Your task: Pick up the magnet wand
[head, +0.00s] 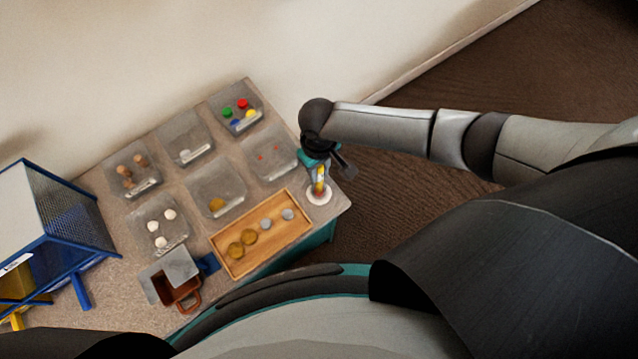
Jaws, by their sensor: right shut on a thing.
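The magnet wand (320,184) is a small upright stick with yellow, blue and reddish parts. It stands at the right end of the table, over a white round base (319,197). My right gripper (319,168) comes down from above and is shut on the wand's upper part. The fingers hide the wand's top. I cannot tell whether the wand still touches the base. My left gripper is not in view.
A wooden tray (228,268) with several round pieces lies left of the wand. Clear bins (215,188) with small items stand behind it.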

